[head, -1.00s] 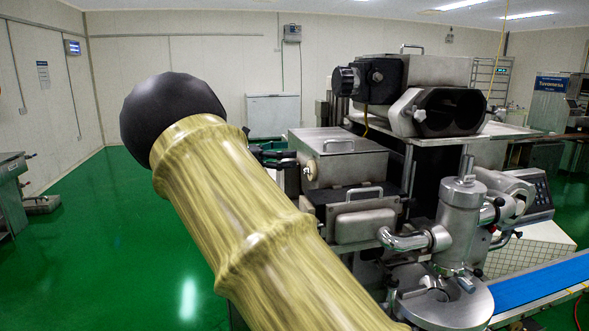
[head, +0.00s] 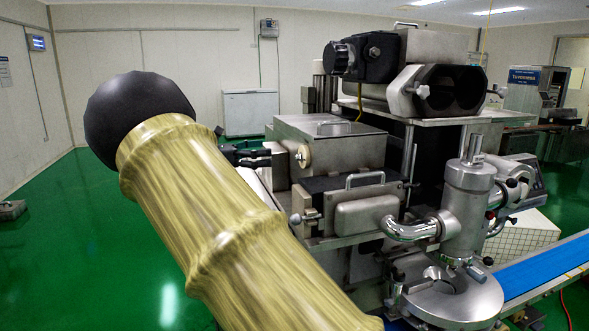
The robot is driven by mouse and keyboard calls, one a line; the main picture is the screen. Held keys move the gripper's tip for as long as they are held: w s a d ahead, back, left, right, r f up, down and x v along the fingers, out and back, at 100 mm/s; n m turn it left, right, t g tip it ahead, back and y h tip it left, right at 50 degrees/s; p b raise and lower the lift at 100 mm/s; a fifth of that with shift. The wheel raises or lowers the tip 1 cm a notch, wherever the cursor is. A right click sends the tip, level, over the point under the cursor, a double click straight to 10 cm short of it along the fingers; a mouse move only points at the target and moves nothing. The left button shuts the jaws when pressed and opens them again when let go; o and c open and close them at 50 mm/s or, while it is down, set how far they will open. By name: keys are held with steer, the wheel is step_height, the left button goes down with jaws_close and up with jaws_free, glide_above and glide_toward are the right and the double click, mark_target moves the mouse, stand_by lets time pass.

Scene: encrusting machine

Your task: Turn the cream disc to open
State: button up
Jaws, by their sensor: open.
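The cream disc (head: 303,155) is a small round knob on the front side of the steel box (head: 340,148) in the middle of the machine. It faces left toward me and is unobstructed. My gripper (head: 266,152) shows as small black fingers just left of the disc, at about its height. It is open, with a gap between it and the disc in the picture. Its depth relative to the disc is hard to tell. My large arm covers the lower left and hides part of my wrist.
A lower steel unit with a handle (head: 365,180), a curved pipe (head: 410,228) and an upright cylinder (head: 470,205) stand below and right of the disc. A blue conveyor (head: 545,268) runs at the right. Green floor (head: 60,250) is open at the left.

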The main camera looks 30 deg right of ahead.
mark_target(302, 159)
steer(key=d+f, duration=0.1)
steer(key=d, duration=0.2)
steer(key=s+d+p, duration=0.1)
steer(key=d, duration=0.2)
steer(key=s+d+f, duration=0.1)
steer(key=d, duration=0.1)
steer(key=shift+s+d+f, duration=0.15)
steer(key=shift+d+f, duration=0.2)
steer(key=shift+d, duration=0.05)
steer(key=shift+p+x, duration=0.5)
steer(key=shift+x, duration=0.35)
steer(key=shift+f, duration=0.1)
steer(key=shift+c, duration=0.4)
steer(key=c, duration=0.9)
